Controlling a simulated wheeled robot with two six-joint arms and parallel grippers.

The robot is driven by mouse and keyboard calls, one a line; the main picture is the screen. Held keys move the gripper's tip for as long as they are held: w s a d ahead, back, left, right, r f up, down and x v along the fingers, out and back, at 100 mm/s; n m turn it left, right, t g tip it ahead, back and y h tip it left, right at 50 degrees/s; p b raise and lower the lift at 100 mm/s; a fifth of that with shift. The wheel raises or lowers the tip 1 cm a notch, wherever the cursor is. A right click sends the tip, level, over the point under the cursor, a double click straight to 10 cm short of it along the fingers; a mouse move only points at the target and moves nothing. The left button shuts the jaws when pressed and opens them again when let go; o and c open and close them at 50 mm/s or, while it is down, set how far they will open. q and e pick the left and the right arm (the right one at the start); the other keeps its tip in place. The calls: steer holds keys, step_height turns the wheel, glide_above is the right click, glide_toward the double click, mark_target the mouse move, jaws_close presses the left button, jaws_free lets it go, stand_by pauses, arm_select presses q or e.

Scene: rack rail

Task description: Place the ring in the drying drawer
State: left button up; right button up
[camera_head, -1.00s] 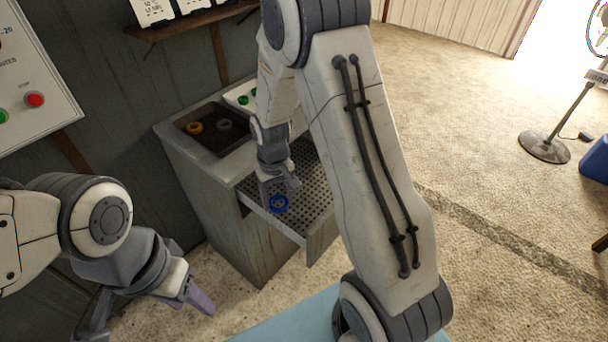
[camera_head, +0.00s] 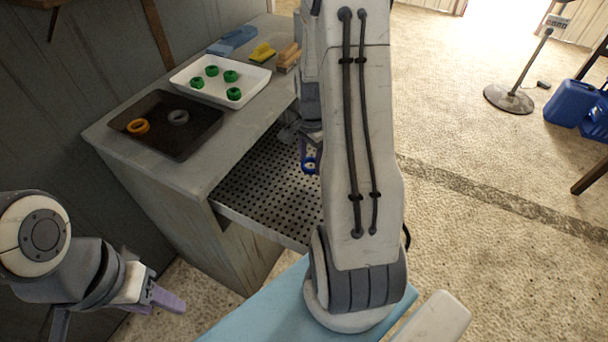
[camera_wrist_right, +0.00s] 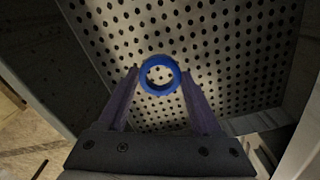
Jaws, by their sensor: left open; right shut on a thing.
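A blue ring (camera_wrist_right: 144,83) is held between the fingertips of my right gripper (camera_wrist_right: 158,82) in the right wrist view. Behind it is the perforated metal bottom of the open drying drawer (camera_wrist_right: 215,70). In the head view the drawer (camera_head: 262,195) sticks out of the cabinet. The ring (camera_head: 309,166) shows there beside my right arm, over the right part of the drawer. My right arm hides most of its gripper. The height of the ring above the drawer bottom is hard to tell. My left gripper (camera_head: 165,297) is open and empty, low at the left, away from the cabinet.
On the cabinet top, a dark tray (camera_head: 160,145) holds an orange ring (camera_head: 138,126) and a grey ring (camera_head: 179,117). A white tray (camera_head: 205,93) holds several green rings. Brushes (camera_head: 262,53) lie behind. A fan stand (camera_head: 508,98) and blue containers (camera_head: 572,103) stand on the floor at right.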

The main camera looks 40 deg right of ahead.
mark_target(310, 182)
step_height(310, 182, down, 2)
steer(key=shift+f, duration=2)
steer(key=shift+f, duration=0.1)
steer(key=o, duration=1.4)
